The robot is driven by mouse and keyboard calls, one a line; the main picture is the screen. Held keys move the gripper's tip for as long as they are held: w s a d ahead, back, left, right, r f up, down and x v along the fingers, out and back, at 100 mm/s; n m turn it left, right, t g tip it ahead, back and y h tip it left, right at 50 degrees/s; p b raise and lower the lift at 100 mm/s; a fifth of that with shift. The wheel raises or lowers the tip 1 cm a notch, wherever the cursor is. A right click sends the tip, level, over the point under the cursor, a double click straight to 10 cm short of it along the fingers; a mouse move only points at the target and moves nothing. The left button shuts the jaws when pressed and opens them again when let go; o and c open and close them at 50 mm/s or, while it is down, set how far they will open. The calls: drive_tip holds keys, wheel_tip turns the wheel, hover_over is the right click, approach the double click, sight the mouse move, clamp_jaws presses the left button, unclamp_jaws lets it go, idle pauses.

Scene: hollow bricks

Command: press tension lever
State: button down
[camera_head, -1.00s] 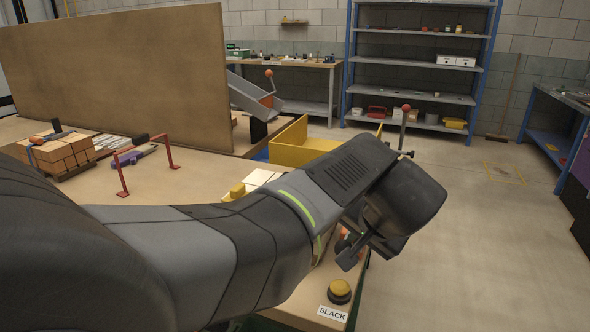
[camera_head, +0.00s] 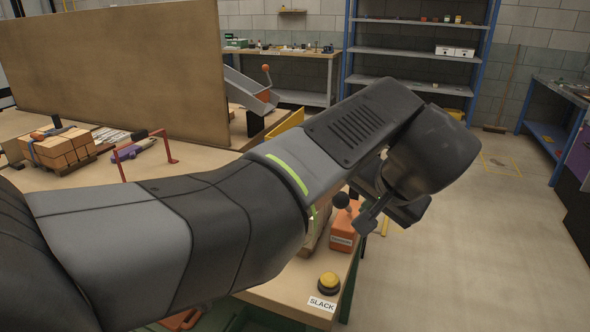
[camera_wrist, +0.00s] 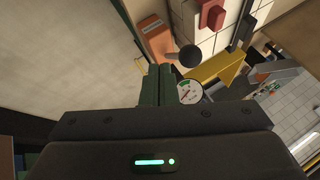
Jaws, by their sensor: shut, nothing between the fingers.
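The tension lever appears to be the lever with a dark ball knob (camera_head: 342,200) on an orange box (camera_head: 343,232) at the bench's right edge; the box's label is too small to read surely. In the wrist view the dark knob (camera_wrist: 190,56) stands out from the orange box (camera_wrist: 151,38), just beyond and right of my fingertips. My gripper (camera_head: 366,222) is shut and empty, close to the right of the lever in the head view. In the wrist view its two fingers (camera_wrist: 160,70) lie together. I cannot tell whether they touch the lever.
A yellow button (camera_head: 329,280) with a SLACK label (camera_head: 322,304) sits on the bench in front of the box. A round gauge (camera_wrist: 190,92) shows beside my fingers. Strapped bricks (camera_head: 62,148) and a red bar frame (camera_head: 150,146) stand at left. The floor at right is clear.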

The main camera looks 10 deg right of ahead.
drive_tip(key=shift+v, duration=1.45)
drive_tip(key=shift+d, duration=0.1)
drive_tip(key=w+a+f+b, duration=0.1)
drive_tip(key=w+f+b, duration=0.1)
drive_tip(key=f, duration=0.4)
drive_tip(key=w+a+f+b, duration=0.1)
drive_tip(key=w+a+f, duration=0.1)
drive_tip(key=f, duration=0.4)
drive_tip(key=shift+w+b, duration=0.35)
drive_tip(key=shift+w, duration=0.55)
drive_tip(key=shift+d+r, duration=0.1)
drive_tip(key=shift+r, duration=0.05)
